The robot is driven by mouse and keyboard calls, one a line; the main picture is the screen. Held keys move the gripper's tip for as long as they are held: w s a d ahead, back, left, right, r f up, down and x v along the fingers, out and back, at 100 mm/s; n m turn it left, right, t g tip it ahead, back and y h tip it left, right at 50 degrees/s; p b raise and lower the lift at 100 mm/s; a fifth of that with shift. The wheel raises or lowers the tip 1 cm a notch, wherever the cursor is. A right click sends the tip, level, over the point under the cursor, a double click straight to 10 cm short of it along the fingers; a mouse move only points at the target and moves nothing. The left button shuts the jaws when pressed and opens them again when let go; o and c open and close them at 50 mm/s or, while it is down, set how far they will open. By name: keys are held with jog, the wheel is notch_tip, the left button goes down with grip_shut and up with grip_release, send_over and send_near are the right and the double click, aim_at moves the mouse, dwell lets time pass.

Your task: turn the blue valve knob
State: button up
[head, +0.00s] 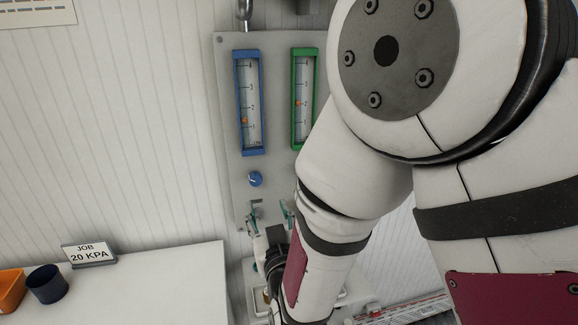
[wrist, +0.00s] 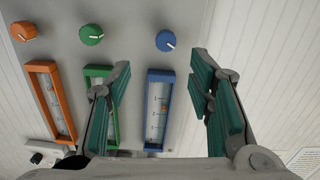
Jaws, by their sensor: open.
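The blue valve knob (head: 255,179) is a small round dial on the grey panel, directly below the blue-framed gauge (head: 250,103). In the wrist view the blue knob (wrist: 166,41) shows a white pointer line on its face. My gripper (head: 271,211) is open and empty, just below the knob in the head view. In the wrist view my gripper (wrist: 163,72) has its teal-padded fingers spread to either side of the blue gauge, and the knob lies beyond their tips, between their lines. The fingers appear apart from the knob.
Green (wrist: 91,35) and orange (wrist: 23,31) knobs sit beside the blue one, each paired with a gauge. A sign reading "JOB 20 KPA" (head: 89,254) stands on the white counter (head: 170,285) at left, near an orange bin (head: 11,289) and a dark cup (head: 47,284).

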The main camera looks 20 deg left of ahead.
aim_at(256, 181)
jog(key=x, duration=0.9)
jog(key=p+x, duration=0.1)
jog(key=x, duration=0.3)
jog(key=shift+a+r, duration=0.25)
jog(key=shift+a, duration=0.25)
